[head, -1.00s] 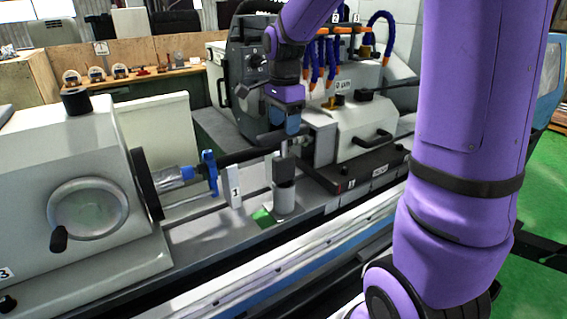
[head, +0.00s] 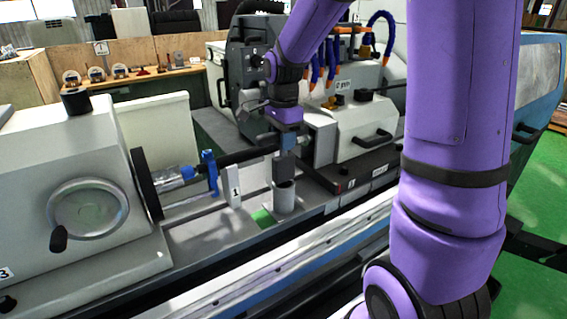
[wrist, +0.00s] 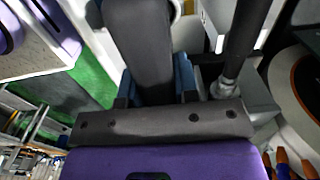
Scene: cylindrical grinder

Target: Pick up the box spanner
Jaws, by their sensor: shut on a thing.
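The box spanner (head: 284,168) is a dark grey piece standing upright in a light grey cup-shaped holder (head: 284,200) on the machine bed. Its lower end is hidden inside the cup. My gripper (head: 287,146) is right above the cup, pointing down, with its blue fingers shut on the spanner's upper part. In the wrist view, the dark grey spanner (wrist: 142,45) runs between the blue fingers of my gripper (wrist: 155,75).
A white block marked 1 (head: 232,187) and a blue clamp (head: 210,172) stand left of the cup. A dark horizontal bar (head: 245,156) lies close behind my gripper. The grinder's handwheel (head: 88,208) is at left. Orange-tipped hoses (head: 322,68) hang behind.

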